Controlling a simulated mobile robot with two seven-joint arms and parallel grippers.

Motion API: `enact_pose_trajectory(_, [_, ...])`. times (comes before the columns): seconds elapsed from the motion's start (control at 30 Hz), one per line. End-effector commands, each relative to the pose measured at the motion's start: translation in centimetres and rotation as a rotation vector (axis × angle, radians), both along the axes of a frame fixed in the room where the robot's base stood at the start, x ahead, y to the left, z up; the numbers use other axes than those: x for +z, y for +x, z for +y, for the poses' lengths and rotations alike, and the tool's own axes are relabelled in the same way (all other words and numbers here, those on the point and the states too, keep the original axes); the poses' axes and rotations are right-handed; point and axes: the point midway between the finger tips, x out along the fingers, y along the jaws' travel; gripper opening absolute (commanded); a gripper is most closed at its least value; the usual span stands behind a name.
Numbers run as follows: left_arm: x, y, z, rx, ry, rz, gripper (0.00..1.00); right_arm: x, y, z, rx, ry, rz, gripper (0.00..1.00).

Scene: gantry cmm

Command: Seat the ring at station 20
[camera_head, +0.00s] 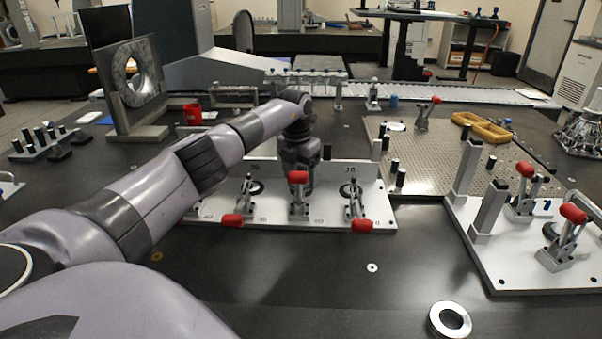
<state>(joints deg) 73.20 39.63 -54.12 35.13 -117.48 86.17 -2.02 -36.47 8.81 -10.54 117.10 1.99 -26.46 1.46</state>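A silver ring (449,320) lies flat on the dark table at the front right, apart from any fixture. A white fixture plate (382,207) in the middle carries a row of toggle clamps with red handles. Small number labels on it are too small to read surely, so I cannot tell which is station 20. Dark round parts show at its left clamp (255,187) and right clamp (351,189). My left gripper (298,187) points down over the middle clamp; its fingers are mostly hidden behind the red handle. My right gripper is not in view.
A second white fixture (520,275) with posts and red-handled clamps stands at the right. A perforated plate (430,160) with yellow parts (482,127) lies behind it. A upright plate with a hole (133,85) stands back left. The front middle table is mostly clear.

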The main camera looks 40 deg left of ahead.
Motion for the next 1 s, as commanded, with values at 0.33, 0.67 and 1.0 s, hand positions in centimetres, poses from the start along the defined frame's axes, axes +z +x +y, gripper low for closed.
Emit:
enact_pose_trajectory(0.33, [0.12, 0.05, -0.01, 0.000, 0.000, -0.002, 0.25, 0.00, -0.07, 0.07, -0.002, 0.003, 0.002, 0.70])
enact_pose_trajectory(0.67, [0.18, 0.01, -0.01, 0.000, 0.001, -0.001, 0.25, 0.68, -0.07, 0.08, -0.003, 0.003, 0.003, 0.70])
enact_pose_trajectory(1.0, [0.09, 0.02, -0.03, 0.000, 0.000, -0.002, 0.25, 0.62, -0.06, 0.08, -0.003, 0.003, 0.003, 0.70])
